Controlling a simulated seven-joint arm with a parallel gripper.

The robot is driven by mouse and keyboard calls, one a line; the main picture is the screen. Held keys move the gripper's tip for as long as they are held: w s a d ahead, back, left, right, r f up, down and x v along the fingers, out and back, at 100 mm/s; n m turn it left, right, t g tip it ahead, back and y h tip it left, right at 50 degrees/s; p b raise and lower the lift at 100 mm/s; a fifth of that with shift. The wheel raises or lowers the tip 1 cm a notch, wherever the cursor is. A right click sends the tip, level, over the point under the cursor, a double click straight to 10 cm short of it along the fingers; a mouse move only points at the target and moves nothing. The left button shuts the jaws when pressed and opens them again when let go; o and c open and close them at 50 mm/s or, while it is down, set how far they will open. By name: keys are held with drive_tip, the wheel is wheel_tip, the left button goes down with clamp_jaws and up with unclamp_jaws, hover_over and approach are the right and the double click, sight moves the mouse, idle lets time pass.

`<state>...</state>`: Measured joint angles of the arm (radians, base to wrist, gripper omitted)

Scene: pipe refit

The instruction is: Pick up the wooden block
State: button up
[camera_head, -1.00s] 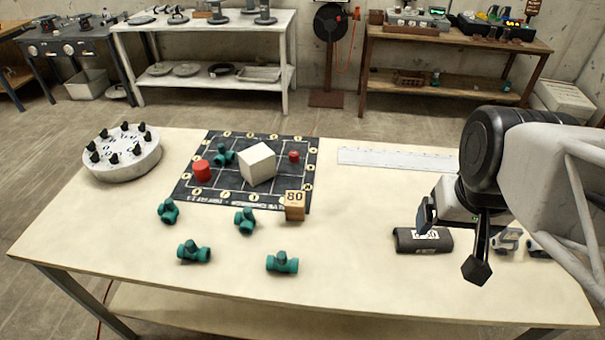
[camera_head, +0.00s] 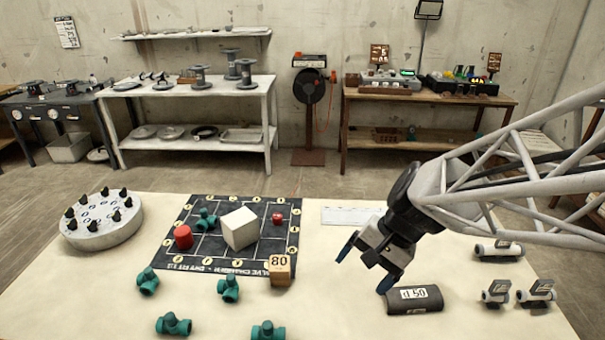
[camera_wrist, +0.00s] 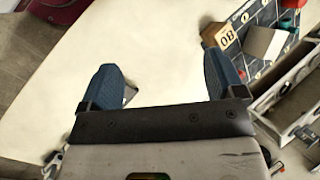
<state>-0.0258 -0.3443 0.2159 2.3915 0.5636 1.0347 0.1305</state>
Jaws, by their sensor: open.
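The wooden block (camera_head: 280,270) is a small tan cube marked "80" on the near right edge of the dark gridded mat. It also shows in the wrist view (camera_wrist: 219,38), at the upper right beyond the right finger. My gripper (camera_head: 366,265) is open and empty, to the right of the block and apart from it, above the table. In the wrist view its two blue fingers (camera_wrist: 162,76) are spread with bare table between them.
Several green pipe fittings (camera_head: 229,289) lie in front. A dark labelled cylinder (camera_head: 414,299) lies just below my gripper. A round white fixture (camera_head: 102,225) stands at left.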

drive_tip(key=w+a+f+m+g+y, duration=0.1)
drive_tip(key=w+a+f+m+y, duration=0.35)
drive_tip(key=w+a+f, duration=0.3)
drive_tip(key=m+t+y, duration=0.2)
drive_tip(key=m+y, duration=0.2)
drive_tip(key=m, duration=0.3)
approach(280, 266)
drive_tip(key=a+f, duration=0.1)
drive_tip(key=w+a+f, duration=0.1)
drive_tip(key=shift+w+a+h, duration=0.1)
drive_tip(key=shift+a+h, duration=0.15)
drive_tip(key=shift+x, duration=1.3)
drive_tip(key=shift+a, duration=0.15)
drive_tip(key=shift+x, duration=2.5)
drive_tip(key=shift+f, duration=0.15)
drive_tip(key=c, duration=1.1)
drive_tip(key=shift+o, duration=0.2)
drive_tip(key=shift+r, duration=0.2)
